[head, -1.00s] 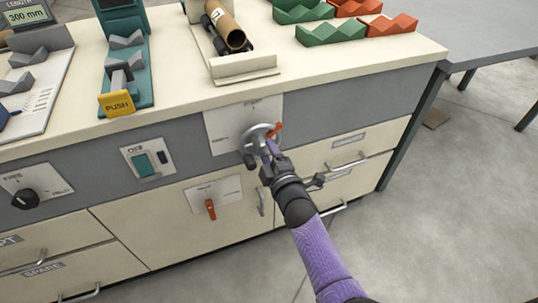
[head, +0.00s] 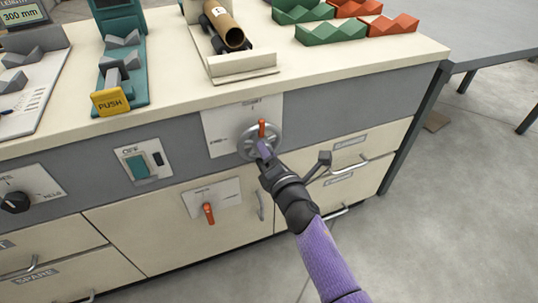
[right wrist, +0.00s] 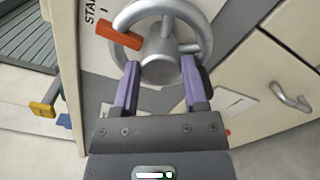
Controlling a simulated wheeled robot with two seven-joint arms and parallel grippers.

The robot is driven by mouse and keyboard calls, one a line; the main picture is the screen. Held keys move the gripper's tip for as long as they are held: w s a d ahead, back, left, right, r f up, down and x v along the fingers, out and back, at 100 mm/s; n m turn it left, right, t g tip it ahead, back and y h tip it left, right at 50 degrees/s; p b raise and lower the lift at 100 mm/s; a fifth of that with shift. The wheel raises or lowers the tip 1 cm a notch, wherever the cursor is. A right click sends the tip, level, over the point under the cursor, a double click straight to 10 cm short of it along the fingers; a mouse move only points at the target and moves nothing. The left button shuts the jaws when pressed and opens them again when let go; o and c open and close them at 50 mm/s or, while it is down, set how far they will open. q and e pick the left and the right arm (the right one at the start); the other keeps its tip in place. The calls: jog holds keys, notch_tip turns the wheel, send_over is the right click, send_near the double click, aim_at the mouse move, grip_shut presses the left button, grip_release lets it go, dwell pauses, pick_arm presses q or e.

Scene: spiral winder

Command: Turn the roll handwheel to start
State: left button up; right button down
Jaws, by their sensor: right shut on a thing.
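The roll handwheel (head: 245,146) is a grey metal wheel with an orange pointer (head: 262,128) on a pale panel on the cabinet front. The pointer stands upward, close to the mark at the panel's top. The wheel also shows in the right wrist view (right wrist: 201,25), where its orange pointer (right wrist: 119,33) lies beside lettering reading "STA", partly cut off. My right gripper (head: 264,150) is shut on the handwheel, its purple fingers at either side of the wheel's lower part below the hub. The exact contact is partly hidden. My left gripper is not in view.
Below the wheel is a panel with a red lever (head: 208,213). A teal switch (head: 138,167) and a black knob (head: 15,202) sit to the left. Drawer handles (head: 350,168) stick out at the right. A cardboard tube (head: 224,27) lies in a holder on the worktop.

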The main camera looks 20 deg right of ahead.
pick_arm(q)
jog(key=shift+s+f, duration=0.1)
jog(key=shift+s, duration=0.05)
pick_arm(e)
jog(key=shift+n, duration=0.4)
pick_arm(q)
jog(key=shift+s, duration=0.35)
pick_arm(e)
jog(key=shift+c, duration=2)
grip_release()
jog(key=shift+o, duration=1.4)
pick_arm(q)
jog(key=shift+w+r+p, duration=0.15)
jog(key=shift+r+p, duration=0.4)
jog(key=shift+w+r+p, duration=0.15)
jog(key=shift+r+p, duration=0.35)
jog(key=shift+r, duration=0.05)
pick_arm(e)
jog(key=s, duration=1)
jog(key=shift+d, duration=0.15)
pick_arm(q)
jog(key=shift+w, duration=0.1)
